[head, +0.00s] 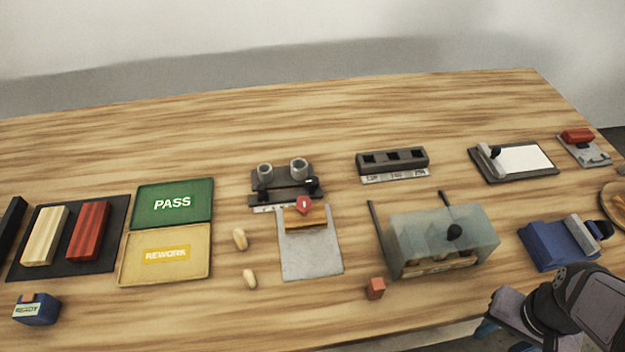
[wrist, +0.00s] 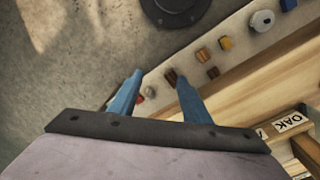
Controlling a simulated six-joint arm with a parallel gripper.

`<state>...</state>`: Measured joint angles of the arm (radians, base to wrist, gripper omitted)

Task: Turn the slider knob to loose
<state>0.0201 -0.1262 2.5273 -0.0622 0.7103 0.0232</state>
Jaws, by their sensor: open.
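I cannot tell for sure which part is the slider knob, and no "loose" mark is readable. A dark fixture (head: 285,190) with two grey cylinders, small black knobs and a pale label strip stands mid-table in the head view. Black knobs also show on a clear-covered box (head: 454,232), a clamp board (head: 495,153) and a blue block (head: 604,229). My gripper (head: 507,336) is at the lower right, by the table's front edge, apart from these. In the wrist view my gripper (wrist: 160,76) has its two blue fingers spread, with nothing held between them.
A green PASS tray (head: 150,190), a yellow REWORK tray (head: 125,265) and a black mat (head: 60,262) with two bars lie left. A grey sheet (head: 312,260) bears a wooden piece. A red cube (head: 375,288) sits near the front. The back of the table is clear.

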